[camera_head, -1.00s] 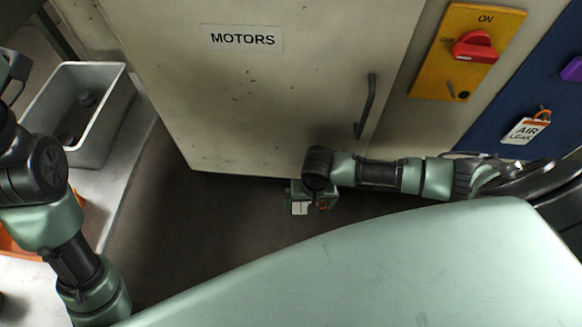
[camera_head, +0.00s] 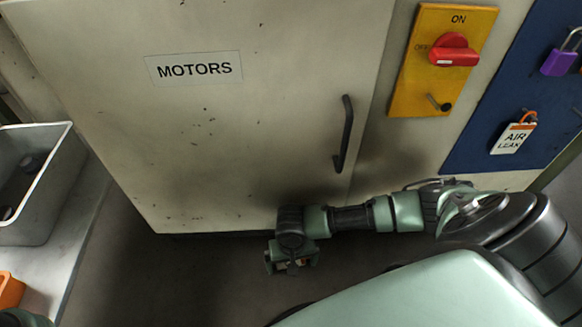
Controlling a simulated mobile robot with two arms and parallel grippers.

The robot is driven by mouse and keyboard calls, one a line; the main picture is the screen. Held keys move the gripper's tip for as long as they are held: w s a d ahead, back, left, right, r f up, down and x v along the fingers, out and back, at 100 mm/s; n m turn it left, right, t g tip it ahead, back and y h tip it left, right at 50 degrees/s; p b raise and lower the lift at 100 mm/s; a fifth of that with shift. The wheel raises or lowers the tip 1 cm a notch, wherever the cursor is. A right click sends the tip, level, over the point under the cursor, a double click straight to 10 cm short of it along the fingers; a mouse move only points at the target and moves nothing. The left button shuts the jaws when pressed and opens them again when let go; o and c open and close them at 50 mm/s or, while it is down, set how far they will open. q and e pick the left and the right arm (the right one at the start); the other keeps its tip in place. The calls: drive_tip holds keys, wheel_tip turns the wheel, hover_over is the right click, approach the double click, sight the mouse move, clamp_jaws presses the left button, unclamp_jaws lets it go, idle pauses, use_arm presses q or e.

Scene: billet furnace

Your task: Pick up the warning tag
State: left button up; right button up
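A white tag (camera_head: 513,138) lettered AIR LEAK, with an orange top and an orange hook, hangs on the blue board at the right. It is the only tag I can clearly make out. My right gripper (camera_head: 292,268) points down in front of the cabinet's lower edge, well left of and below the tag, not touching it. Small pale and brownish details show between its fingers; they are too small to tell whether it is open or holds something. My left gripper is out of view.
A cabinet door marked MOTORS (camera_head: 255,130) with a dark handle (camera_head: 344,135) fills the middle. A yellow switch panel (camera_head: 408,85) with a red knob (camera_head: 454,50) and a purple padlock (camera_head: 559,63) are at the right. A grey bin (camera_head: 40,205) stands left.

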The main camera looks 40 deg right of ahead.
drive_tip(key=shift+p, duration=0.3)
drive_tip(key=shift+c, duration=0.3)
drive_tip(key=shift+f, duration=0.1)
drive_tip(key=c, duration=1.3)
